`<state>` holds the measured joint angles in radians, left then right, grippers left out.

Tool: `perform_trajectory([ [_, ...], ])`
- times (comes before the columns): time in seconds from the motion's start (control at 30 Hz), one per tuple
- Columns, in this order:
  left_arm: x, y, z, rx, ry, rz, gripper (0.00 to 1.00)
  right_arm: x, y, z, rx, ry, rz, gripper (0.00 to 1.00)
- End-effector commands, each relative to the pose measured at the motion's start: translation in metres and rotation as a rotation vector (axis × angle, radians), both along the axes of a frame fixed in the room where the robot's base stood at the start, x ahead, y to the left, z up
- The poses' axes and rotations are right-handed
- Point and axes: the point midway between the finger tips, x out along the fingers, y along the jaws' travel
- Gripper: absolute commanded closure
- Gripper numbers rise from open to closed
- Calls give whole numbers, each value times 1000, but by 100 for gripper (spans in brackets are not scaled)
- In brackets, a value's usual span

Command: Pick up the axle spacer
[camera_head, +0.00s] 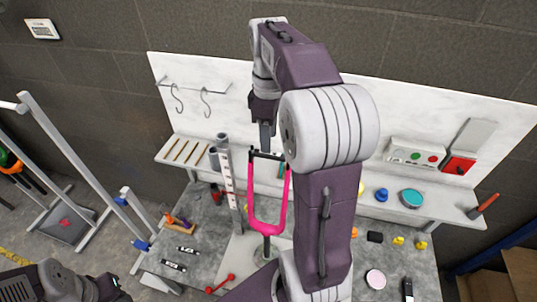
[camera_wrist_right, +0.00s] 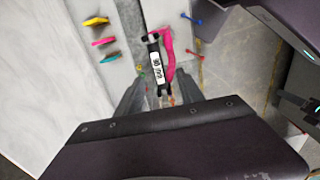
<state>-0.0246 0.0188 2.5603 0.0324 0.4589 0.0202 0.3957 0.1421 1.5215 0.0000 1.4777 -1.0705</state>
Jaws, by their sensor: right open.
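A pink fork (camera_head: 269,215) stands upright on the bench, its two legs pointing up. A dark axle spacer (camera_head: 266,155) spans the tops of the legs. In the right wrist view the axle spacer (camera_wrist_right: 155,70) shows a white label and black ends, with the pink fork (camera_wrist_right: 169,55) behind it. My right gripper (camera_head: 266,138) points down just above the spacer. In the wrist view its open fingers (camera_wrist_right: 158,98) lie to either side of the spacer's lower end; I cannot tell whether they touch it. Part of my left arm shows at the bottom left; its jaws are unclear.
A white upright scale (camera_head: 228,172) stands close left of the fork. Two labelled black-and-white pieces (camera_head: 175,266) and a red tool (camera_head: 220,284) lie on the bench. A white shelf (camera_head: 440,207) and back panel run behind. A rack (camera_head: 75,165) stands at left.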

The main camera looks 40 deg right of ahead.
Motion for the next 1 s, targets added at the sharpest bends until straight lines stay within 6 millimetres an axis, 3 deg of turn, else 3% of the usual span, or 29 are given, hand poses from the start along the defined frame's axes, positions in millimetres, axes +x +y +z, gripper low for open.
perform_trajectory([
  [0.3,0,0,9,0,0,0,64,2,2,-45,1,3,-1,55],
  [0.57,0,0,9,0,0,0,64,2,2,-52,0,0,0,55],
  [0.73,0,0,9,0,0,0,64,2,2,-52,0,0,0,97],
  [1.0,0,0,9,0,0,0,64,2,2,-52,0,0,0,100],
])
